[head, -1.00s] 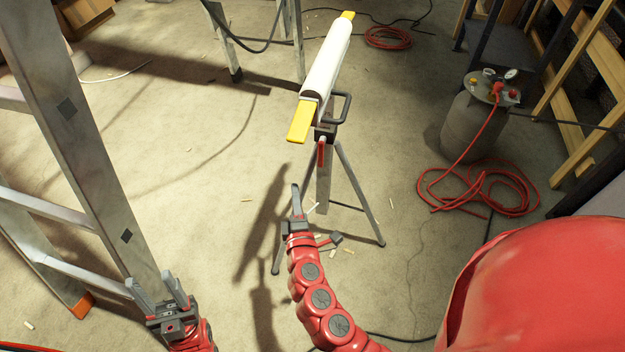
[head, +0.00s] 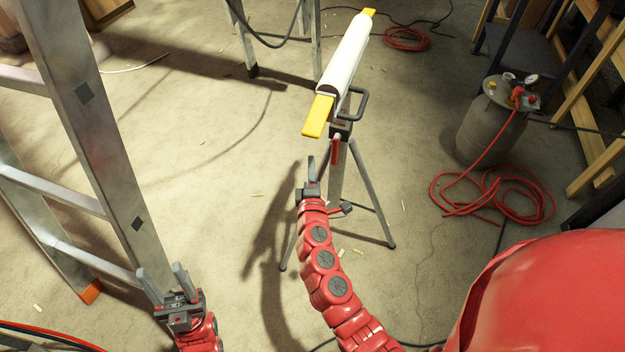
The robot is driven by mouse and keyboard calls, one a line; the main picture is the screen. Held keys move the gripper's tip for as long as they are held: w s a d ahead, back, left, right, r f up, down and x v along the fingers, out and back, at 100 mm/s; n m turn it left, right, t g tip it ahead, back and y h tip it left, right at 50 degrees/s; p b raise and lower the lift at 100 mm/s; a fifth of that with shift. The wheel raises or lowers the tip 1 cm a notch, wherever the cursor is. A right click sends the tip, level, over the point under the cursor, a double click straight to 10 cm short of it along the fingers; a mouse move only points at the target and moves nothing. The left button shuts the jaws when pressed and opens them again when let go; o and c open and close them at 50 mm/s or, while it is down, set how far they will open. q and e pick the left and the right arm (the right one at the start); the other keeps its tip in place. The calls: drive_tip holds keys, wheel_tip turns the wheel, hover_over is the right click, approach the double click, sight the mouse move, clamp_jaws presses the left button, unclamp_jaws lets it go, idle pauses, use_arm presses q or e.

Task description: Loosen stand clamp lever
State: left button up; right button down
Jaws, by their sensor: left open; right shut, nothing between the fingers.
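A tripod stand (head: 370,192) with grey legs stands in the middle of the head view. A long white padded piece (head: 345,55) with yellow ends lies along its top. A red lever (head: 336,150) hangs on the front of the stand just below its head; I take it as the clamp lever. My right gripper (head: 311,162) is shut and empty. In the picture it is a little left of the lever and slightly lower, with a visible gap. My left gripper (head: 166,284) is open and empty at the lower left, well away from the stand. My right arm hides part of the stand's lower legs.
A metal ladder (head: 90,130) rises on the left, close to my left gripper. A grey tank (head: 490,130) with a red hose (head: 470,205) stands at the right. Wooden bits lie on the otherwise open concrete floor.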

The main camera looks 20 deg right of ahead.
sight(327, 154)
drive_tip(key=d, duration=0.3)
drive_tip(key=shift+w+d, duration=0.1)
drive_tip(key=shift+s+d, duration=0.25)
drive_tip(key=shift+d, duration=0.1)
drive_tip(key=shift+r+p, duration=0.1)
drive_tip(key=shift+p, duration=0.6)
drive_tip(key=shift+s+d+n, duration=0.1)
drive_tip(key=shift+n, duration=0.3)
drive_tip(key=shift+p, duration=0.4)
